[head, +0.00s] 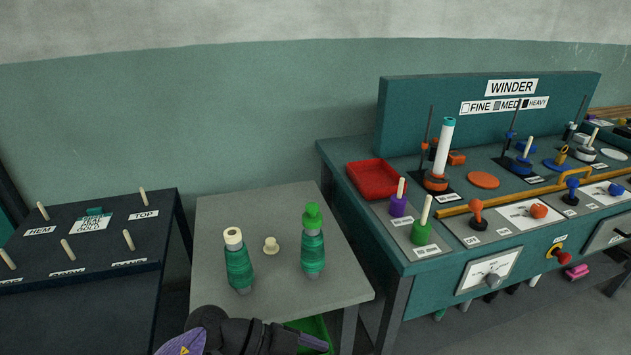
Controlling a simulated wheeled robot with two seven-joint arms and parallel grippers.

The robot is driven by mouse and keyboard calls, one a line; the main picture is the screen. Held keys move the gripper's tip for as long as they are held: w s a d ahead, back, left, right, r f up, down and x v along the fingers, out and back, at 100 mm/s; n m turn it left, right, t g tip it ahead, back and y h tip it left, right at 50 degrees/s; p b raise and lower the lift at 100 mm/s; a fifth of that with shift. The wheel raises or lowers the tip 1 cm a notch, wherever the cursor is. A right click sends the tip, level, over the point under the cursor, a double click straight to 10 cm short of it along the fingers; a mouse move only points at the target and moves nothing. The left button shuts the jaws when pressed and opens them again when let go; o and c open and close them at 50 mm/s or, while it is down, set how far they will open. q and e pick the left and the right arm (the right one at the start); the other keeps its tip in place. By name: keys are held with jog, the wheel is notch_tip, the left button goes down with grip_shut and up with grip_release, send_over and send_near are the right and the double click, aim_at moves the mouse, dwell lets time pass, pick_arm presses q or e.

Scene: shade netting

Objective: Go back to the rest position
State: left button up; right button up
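My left arm comes in at the bottom edge, and its dark end with a purple tip, my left gripper (316,342), points right in front of the small grey table (275,287). Its fingers are too small and cut off to tell open from shut. No held object shows. My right gripper is out of view. On the small table stand a green thread cone with a cream top (238,262) and a green cone with a bright green cap (312,242). A small cream knob-shaped piece (271,246) sits between them.
A dark peg table (90,275) with labels stands at left. The teal winder bench (425,283) at right bears a red tray (374,180), a white spool (444,148), pegs and levers. A bright green bin (314,330) sits under the small table, close to my arm.

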pick_arm(q)
jog(key=a+f+n+t+y, duration=0.3)
jog(key=a+f+n+t, duration=0.5)
jog(key=f+n+t, duration=0.4)
jog(key=s+a+f+n+g+y+p, duration=0.1)
jog(key=s+a+f+n+g+y, duration=0.2)
jog(key=s+a+f+y, duration=0.6)
jog(key=s+a+f+g, duration=0.1)
jog(key=s+f+g, duration=0.1)
jog(key=s, duration=0.8)
jog(key=s+a+f+n+g+y, duration=0.1)
jog(key=s+f+g, duration=0.2)
jog(key=s, duration=0.7)
jog(key=s+a+f+g, duration=0.2)
jog(key=s+f+g, duration=0.1)
jog(key=s, duration=0.6)
jog(key=shift+s+f+n+g+y+p, duration=0.25)
jog(key=shift+s+n+g+y+p, duration=0.05)
jog(key=shift+s+n+g, duration=0.1)
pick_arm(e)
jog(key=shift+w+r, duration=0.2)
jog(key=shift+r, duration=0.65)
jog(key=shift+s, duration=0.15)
